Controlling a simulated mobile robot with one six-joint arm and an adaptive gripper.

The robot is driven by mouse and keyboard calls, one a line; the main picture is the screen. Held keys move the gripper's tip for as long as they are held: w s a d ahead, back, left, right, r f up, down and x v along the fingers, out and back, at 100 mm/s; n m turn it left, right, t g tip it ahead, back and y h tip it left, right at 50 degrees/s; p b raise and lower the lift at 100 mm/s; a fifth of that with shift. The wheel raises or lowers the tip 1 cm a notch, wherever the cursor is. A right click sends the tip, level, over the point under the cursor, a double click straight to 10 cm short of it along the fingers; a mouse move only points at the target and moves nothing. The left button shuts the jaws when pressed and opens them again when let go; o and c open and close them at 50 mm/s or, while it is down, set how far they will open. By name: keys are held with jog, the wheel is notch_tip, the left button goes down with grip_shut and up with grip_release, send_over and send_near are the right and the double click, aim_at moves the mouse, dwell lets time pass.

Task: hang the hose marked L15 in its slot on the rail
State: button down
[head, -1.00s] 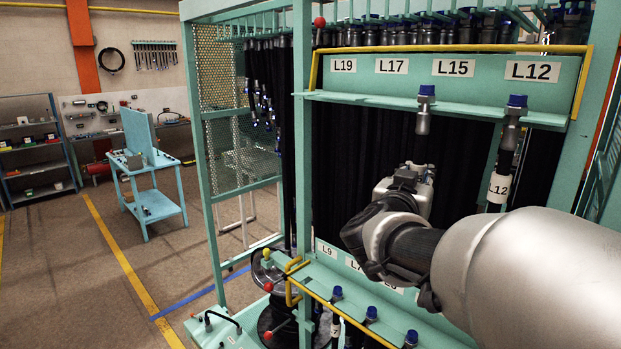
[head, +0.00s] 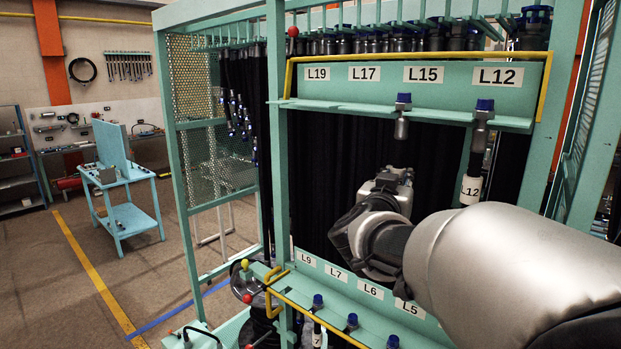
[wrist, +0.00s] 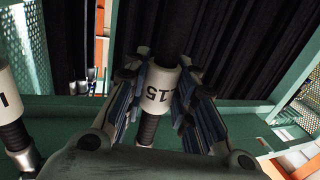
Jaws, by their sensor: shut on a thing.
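The L15 hose shows in the wrist view by its white sleeve marked L15 (wrist: 158,90), with the black hose on either side of it. My gripper (wrist: 160,103) is shut on the hose at this sleeve, one finger on each side. In the head view my gripper (head: 392,180) is below the rail (head: 350,105). The hose's metal end fitting with a blue cap (head: 402,126) stands upright at the rail, below the L15 label (head: 423,75). I cannot tell whether it sits in the slot or just in front of it. The hose below the fitting is lost against black hoses.
The L12 hose (head: 471,190) hangs close on the right under its label; its sleeve shows in the wrist view (wrist: 7,92). A yellow bar (head: 420,56) frames the upper rail. A lower rail (head: 335,285) holds several blue-capped fittings. Black hoses (head: 330,165) hang behind.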

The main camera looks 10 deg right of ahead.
jog(key=shift+r, duration=0.1)
jog(key=c, duration=1.2)
grip_release()
jog(key=shift+c, duration=0.2)
jog(key=v, duration=1.2)
